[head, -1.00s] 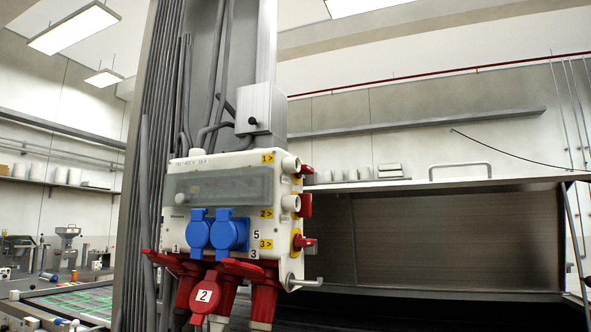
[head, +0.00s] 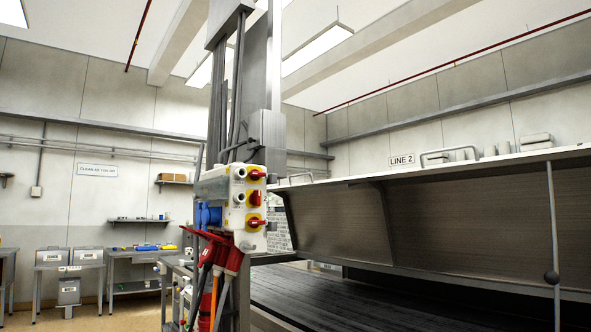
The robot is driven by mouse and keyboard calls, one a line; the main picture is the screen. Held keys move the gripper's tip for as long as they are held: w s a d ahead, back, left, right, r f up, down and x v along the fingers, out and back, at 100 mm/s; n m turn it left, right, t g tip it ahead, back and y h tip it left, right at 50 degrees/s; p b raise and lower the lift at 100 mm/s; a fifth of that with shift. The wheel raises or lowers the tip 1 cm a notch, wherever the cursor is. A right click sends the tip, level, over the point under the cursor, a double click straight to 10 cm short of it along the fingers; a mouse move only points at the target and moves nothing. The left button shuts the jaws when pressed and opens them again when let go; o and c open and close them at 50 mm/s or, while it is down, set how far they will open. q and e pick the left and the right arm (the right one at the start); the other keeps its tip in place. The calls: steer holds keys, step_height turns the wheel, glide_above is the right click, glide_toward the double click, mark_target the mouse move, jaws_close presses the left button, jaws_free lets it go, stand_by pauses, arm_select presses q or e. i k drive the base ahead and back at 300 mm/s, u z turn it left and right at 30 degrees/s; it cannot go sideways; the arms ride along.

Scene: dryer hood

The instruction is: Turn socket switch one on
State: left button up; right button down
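The socket box (head: 214,186) is a pale box mounted on a grey column, with its switch side now turned toward me. Three red rotary switches on yellow plates run down that side: a top switch (head: 256,174), a middle switch (head: 254,197) and a bottom switch (head: 255,221). In the earlier view the labels beside them read 1, 2 and 3 from top to bottom; the numbers are too small to read now. The top and bottom handles look roughly sideways; the middle one looks more upright. Neither of my grippers is in view.
Blue sockets (head: 207,215) and red plugs (head: 231,258) with hanging cables sit at the box's front and underside. The large metal hood (head: 440,215) fills the right side above a dark conveyor surface (head: 340,300). Work tables (head: 135,270) stand at the back left, with open floor before them.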

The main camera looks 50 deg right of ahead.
mark_target(255, 175)
steer(key=z, duration=2.1)
steer(key=i, duration=0.95)
steer(key=u, duration=0.05)
